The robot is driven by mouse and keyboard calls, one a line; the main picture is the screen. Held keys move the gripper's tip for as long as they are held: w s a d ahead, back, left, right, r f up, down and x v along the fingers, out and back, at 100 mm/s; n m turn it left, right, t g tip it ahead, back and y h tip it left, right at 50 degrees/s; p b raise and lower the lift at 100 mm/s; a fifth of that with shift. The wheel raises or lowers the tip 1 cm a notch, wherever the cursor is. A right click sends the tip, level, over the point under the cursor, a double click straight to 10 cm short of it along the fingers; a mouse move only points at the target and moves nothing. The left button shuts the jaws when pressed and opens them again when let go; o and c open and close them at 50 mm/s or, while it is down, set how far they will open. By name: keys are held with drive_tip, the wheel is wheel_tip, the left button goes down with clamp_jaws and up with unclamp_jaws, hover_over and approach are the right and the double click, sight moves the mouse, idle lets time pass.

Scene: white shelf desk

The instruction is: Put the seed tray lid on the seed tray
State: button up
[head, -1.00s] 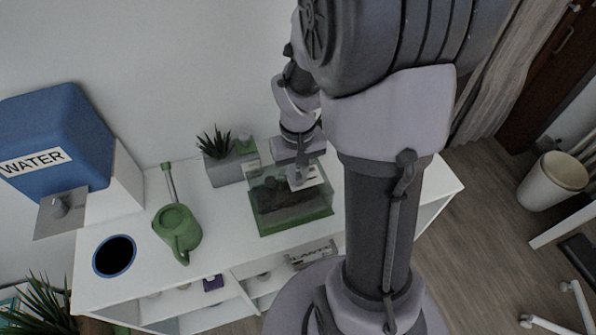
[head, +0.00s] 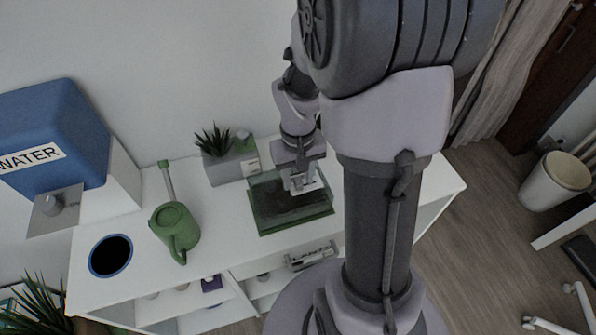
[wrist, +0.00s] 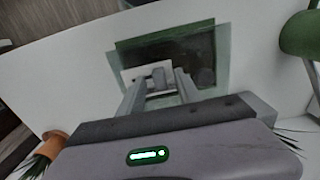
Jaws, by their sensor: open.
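The seed tray (head: 268,228) is a dark green tray of dark soil on the white shelf desk, right of centre; it also shows in the wrist view (wrist: 125,45). The seed tray lid (head: 318,208) is clear and greenish and lies over the tray; its pale glassy border shows in the wrist view (wrist: 222,60). I cannot tell whether it sits fully flush. My gripper (head: 303,187) is open above the lid. In the wrist view its fingers (wrist: 159,88) stand either side of a small grey knob, with no clear grip on it.
A grey planter (head: 232,165) stands behind the tray. A green watering can (head: 175,228) is to the left, with a blue water dispenser (head: 60,130) beyond. A round dark opening (head: 110,257) is in the desk at left. Desk top is clear between can and tray.

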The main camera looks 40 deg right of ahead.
wheel_tip(320, 180, up, 17)
drive_tip(key=p, duration=0.8)
drive_tip(key=shift+r, duration=0.15)
